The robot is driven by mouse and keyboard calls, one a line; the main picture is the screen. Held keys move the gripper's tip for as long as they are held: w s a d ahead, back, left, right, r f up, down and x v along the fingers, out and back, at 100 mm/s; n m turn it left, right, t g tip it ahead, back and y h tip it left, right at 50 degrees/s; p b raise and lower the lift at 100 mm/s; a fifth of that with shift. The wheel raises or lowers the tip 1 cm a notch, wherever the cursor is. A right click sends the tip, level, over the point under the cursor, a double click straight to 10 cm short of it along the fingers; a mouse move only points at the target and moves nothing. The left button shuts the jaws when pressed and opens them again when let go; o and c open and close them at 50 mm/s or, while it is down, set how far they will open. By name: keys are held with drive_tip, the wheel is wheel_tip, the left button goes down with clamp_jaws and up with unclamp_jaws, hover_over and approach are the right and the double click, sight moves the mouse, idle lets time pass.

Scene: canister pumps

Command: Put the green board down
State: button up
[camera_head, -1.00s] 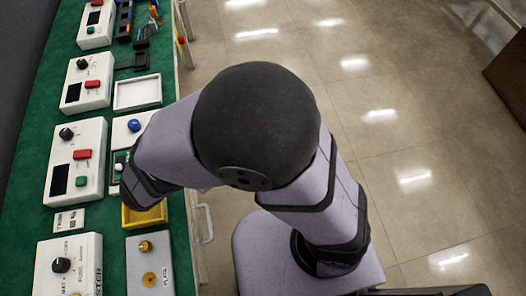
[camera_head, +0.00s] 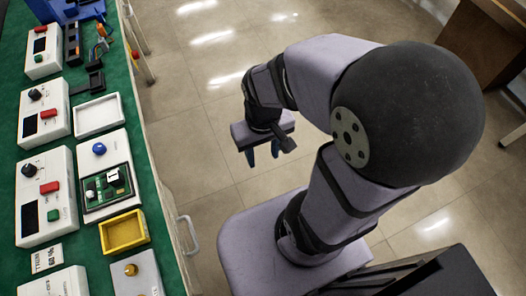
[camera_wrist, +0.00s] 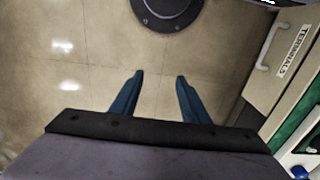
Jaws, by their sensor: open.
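The green board (camera_head: 105,187) lies flat in the white fixture with the blue knob (camera_head: 99,149), on the bench at the left of the head view. It carries white and black parts on its top. My gripper (camera_head: 262,155) is out over the floor, to the right of the bench and well apart from the board. In the wrist view my gripper's two blue fingers (camera_wrist: 159,75) are spread with nothing between them, and bare floor shows beyond.
An empty yellow tray (camera_head: 148,234) sits just in front of the board. An empty white tray (camera_head: 120,111) lies behind it. White control boxes (camera_head: 45,197) line the bench's left side. A drawer front labelled TERMINALS (camera_wrist: 262,88) shows in the wrist view.

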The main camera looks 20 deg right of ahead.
sight(113, 176)
drive_tip(key=shift+o, duration=0.4)
